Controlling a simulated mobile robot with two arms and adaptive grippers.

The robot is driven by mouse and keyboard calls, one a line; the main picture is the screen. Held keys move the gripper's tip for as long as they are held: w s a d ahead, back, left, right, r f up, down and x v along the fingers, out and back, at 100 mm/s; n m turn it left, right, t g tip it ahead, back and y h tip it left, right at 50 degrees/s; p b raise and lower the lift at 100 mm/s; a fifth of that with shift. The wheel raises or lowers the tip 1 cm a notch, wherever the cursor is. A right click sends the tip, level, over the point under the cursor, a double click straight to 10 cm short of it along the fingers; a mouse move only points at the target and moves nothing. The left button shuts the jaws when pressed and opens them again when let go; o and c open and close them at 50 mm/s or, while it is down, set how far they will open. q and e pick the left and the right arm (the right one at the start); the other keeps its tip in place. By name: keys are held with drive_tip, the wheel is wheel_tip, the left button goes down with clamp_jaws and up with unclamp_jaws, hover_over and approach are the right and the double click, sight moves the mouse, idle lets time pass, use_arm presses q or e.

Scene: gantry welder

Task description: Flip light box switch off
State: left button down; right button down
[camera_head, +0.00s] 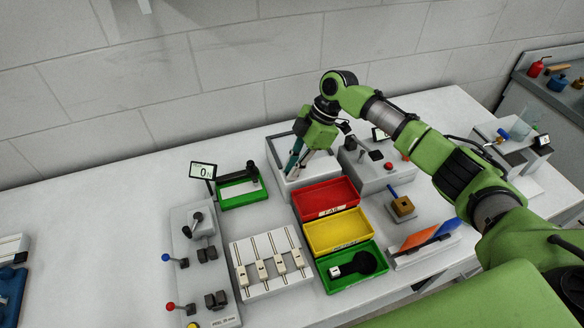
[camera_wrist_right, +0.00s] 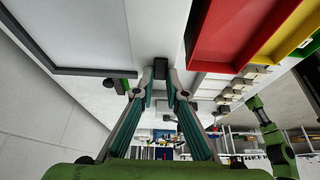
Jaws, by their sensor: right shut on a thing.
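The light box (camera_head: 319,177) is a white box with a dark-framed pale panel, standing behind the red bin. Its panel (camera_wrist_right: 75,30) fills the upper left of the right wrist view. My right gripper (camera_head: 292,170) points down over the front of the box. In the right wrist view, my right gripper (camera_wrist_right: 161,82) has its fingertips closed around a small dark switch (camera_wrist_right: 161,68) on the box's pale face. The head view hides the switch behind the fingers. Whether the switch is on or off cannot be told. My left gripper is not in view.
Red (camera_head: 325,196), yellow (camera_head: 338,230) and green (camera_head: 353,268) bins stand in front of the light box. A grey control box with a red button (camera_head: 388,166) is close on its right. A slotted white fixture (camera_head: 268,262) lies left of the bins.

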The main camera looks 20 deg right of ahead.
drive_tip(key=c, duration=2.3)
unclamp_jaws()
drive_tip(key=shift+c, duration=0.2)
drive_tip(key=v, duration=1.2)
